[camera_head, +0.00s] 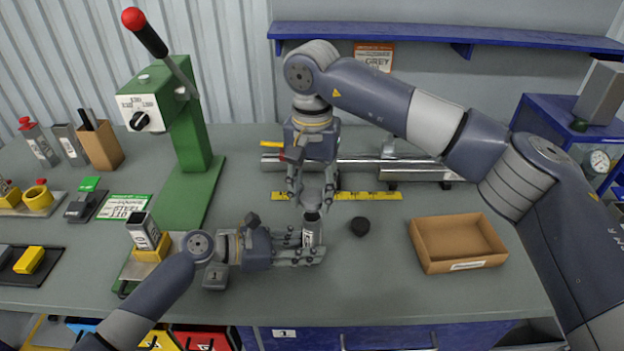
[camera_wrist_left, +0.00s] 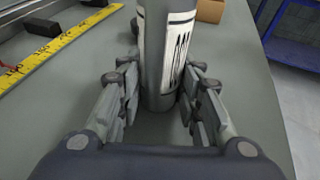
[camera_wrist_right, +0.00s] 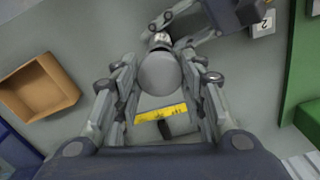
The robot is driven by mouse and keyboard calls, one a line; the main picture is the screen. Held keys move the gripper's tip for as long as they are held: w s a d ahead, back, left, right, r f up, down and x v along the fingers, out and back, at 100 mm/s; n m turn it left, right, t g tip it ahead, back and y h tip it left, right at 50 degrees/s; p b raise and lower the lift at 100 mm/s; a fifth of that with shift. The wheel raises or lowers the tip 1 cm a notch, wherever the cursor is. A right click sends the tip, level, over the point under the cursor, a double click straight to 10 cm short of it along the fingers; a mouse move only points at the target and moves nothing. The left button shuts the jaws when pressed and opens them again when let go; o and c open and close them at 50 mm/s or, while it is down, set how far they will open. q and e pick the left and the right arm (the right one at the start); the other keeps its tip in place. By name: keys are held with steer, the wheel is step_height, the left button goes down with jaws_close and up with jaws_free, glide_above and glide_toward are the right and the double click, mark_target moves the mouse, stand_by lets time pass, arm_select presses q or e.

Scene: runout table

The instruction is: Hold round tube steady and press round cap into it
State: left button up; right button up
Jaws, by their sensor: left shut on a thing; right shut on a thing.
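The round tube (camera_head: 312,232) is grey with a white label and stands upright. My left gripper (camera_head: 308,246) is shut around its lower part; the left wrist view shows the tube (camera_wrist_left: 168,50) between the fingers, its top out of frame. My right gripper (camera_head: 311,205) points down from above, shut on the round cap (camera_head: 311,216), which is dark in the head view. In the right wrist view the cap (camera_wrist_right: 160,72) is a grey disc between the fingers, over the tube. I cannot tell how far the cap sits in the tube.
A black round piece (camera_head: 360,226) lies right of the tube. An open cardboard box (camera_head: 458,242) stands further right. A yellow ruler (camera_head: 370,196) and metal rails lie behind. A green lever press (camera_head: 188,130) and a small yellow fixture (camera_head: 152,248) stand left.

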mark_target(312, 195)
steer(key=shift+f, duration=0.55)
steer(key=shift+f, duration=0.95)
stand_by(1.2)
steer(key=shift+r, duration=0.1)
steer(key=shift+r, duration=0.55)
stand_by(0.6)
steer(key=shift+f, duration=0.6)
stand_by(0.7)
steer(key=o, duration=1)
